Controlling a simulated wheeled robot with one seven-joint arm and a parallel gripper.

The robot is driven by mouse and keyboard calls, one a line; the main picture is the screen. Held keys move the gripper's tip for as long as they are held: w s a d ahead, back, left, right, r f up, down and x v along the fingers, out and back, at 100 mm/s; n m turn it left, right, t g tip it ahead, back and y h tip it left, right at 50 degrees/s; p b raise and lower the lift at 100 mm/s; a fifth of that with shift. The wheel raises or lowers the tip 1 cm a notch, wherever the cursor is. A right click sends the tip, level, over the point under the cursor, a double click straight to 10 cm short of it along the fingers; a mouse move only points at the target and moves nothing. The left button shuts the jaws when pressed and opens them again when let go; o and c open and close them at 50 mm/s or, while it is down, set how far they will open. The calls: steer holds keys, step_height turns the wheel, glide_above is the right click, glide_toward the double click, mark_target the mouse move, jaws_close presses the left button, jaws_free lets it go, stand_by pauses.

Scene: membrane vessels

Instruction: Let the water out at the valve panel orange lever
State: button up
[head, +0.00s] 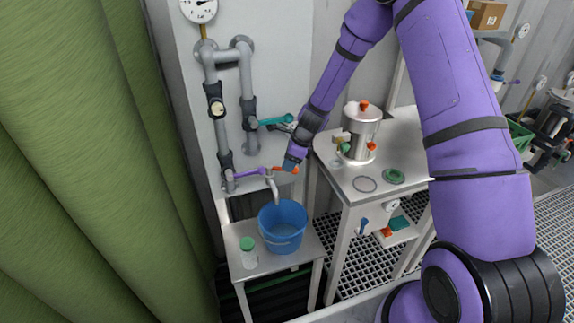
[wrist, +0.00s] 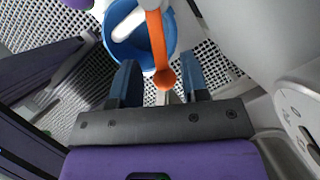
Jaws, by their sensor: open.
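The orange lever (head: 284,169) sticks out to the right above the spout (head: 275,190) on the valve panel (head: 292,75). In the wrist view the orange lever (wrist: 157,42) points down the picture, and its ball end lies between the two blue fingertips. My gripper (head: 290,164) is open around the lever's end, with a gap visible on both sides in the wrist view (wrist: 160,72). In the head view the fingers partly hide the lever's tip. A blue bucket (head: 282,240) stands below the spout; I cannot tell whether water is running.
A purple lever (head: 250,172) sits just left of the orange one, and a teal lever (head: 275,121) above. A small table (head: 304,256) holds the bucket and a green-capped bottle (head: 248,253). A bench (head: 345,185) with a metal vessel (head: 361,132) stands to the right. A green curtain (head: 80,150) closes the left.

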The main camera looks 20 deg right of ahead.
steer(key=shift+x, duration=0.9)
jaws_close()
